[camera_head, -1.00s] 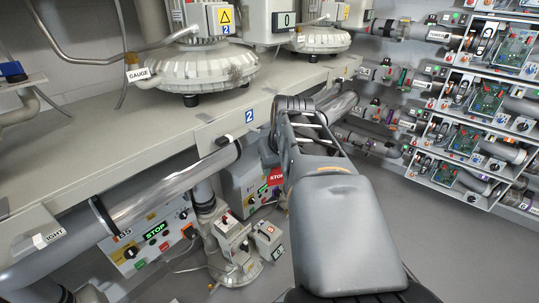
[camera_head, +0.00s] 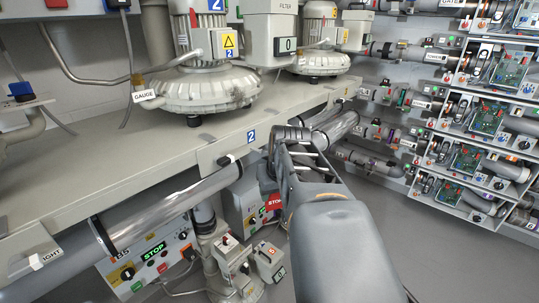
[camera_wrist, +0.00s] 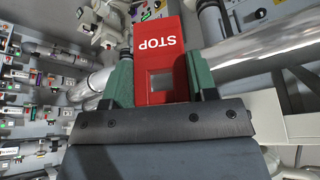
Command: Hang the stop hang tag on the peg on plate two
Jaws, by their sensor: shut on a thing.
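The red stop hang tag (camera_wrist: 158,50) is held between the green fingers of my gripper (camera_wrist: 160,85) in the wrist view. Its white STOP lettering is upside down there, and a square opening shows near the jaws. In the head view a part of the red tag (camera_head: 274,202) shows just left of my arm; the gripper itself is mostly hidden behind my forearm. The blue plate marked 2 (camera_head: 251,136) is on the front edge of the bench, above the held tag. A dark peg-like knob (camera_head: 225,161) sticks out on the bench edge left of that plate.
The long bench (camera_head: 110,165) carries two blowers (camera_head: 205,90). A clear tube (camera_head: 175,208) runs under its front edge. A control box with a green STOP display (camera_head: 153,252) stands below. Racks of circuit boards (camera_head: 480,120) fill the right; the floor (camera_head: 380,235) between is clear.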

